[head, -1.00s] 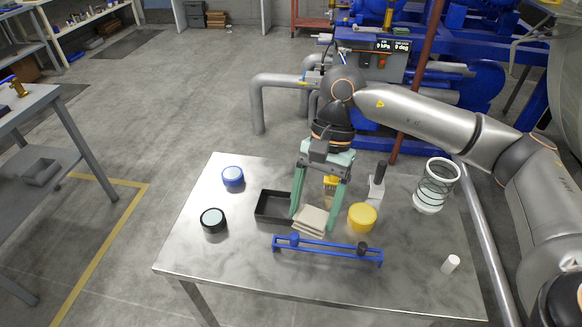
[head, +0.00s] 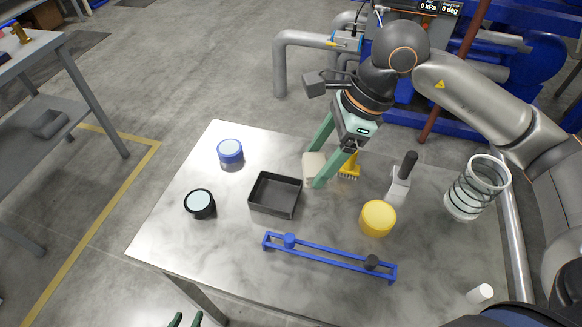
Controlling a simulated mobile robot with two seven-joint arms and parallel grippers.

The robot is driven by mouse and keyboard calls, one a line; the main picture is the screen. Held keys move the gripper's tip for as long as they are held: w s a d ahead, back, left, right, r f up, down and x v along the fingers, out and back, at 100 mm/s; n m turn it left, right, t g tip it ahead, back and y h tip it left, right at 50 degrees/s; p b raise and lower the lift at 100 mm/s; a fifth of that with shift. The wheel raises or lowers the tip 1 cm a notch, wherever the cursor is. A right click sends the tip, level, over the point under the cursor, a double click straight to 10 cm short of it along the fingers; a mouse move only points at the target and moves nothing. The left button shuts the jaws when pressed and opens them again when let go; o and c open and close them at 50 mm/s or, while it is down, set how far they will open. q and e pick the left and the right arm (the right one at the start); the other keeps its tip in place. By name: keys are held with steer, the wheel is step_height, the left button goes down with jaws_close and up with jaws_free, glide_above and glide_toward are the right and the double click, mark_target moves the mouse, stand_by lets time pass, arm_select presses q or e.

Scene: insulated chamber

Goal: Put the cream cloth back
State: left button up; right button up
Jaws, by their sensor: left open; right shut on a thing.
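The cream cloth (head: 312,163) is a small folded pad between the fingers of my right gripper (head: 317,167). The gripper is shut on it, and the fingers hide part of it. The cloth is just right of the far right corner of the dark open tray (head: 256,207); I cannot tell how high it is above the table. The tray is empty. My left gripper (head: 185,320) shows only its green fingertips at the bottom edge, open, in front of the table.
On the metal table (head: 215,270) are a blue-rimmed jar (head: 230,151), a black-rimmed jar (head: 200,203), a yellow round container (head: 378,218), a yellow brush (head: 349,168), a black-handled scraper (head: 400,180), a blue rail (head: 330,259), a spring cylinder (head: 477,187) and a white cylinder (head: 480,293).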

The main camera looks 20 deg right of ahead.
steer(key=m, duration=0.1)
steer(key=a+m+t+b, duration=0.1)
steer(key=m, duration=0.1)
steer(key=a+f+m+t+b, duration=0.1)
steer(key=m, duration=0.1)
steer(key=shift+w+h, duration=0.25)
steer(key=shift+h, duration=0.15)
steer(key=m, duration=0.1)
steer(key=m+b, duration=0.1)
steer(key=m, duration=0.1)
steer(key=shift+w+a+r+t+h, duration=0.1)
steer(key=shift+w+a+t+h, duration=0.15)
steer(key=shift+t+h, duration=0.15)
steer(key=shift+w+m+b, duration=0.1)
steer(key=shift+m+b, duration=0.2)
steer(key=shift+m, duration=0.1)
steer(key=w+f, duration=0.3)
steer(key=w, duration=0.1)
steer(key=w+d+f, duration=0.1)
steer(key=w+f, duration=0.2)
steer(key=w, duration=0.1)
steer(key=w+d+f+p, duration=0.1)
steer(key=w+f, duration=0.2)
steer(key=w, duration=0.1)
steer(key=shift+w, duration=0.35)
steer(key=shift+w+d+f, duration=0.1)
steer(key=shift+w+f, duration=0.2)
step_height(320, 180, down, 3)
steer(key=shift+w+f+p, duration=0.1)
steer(key=shift+p, duration=0.2)
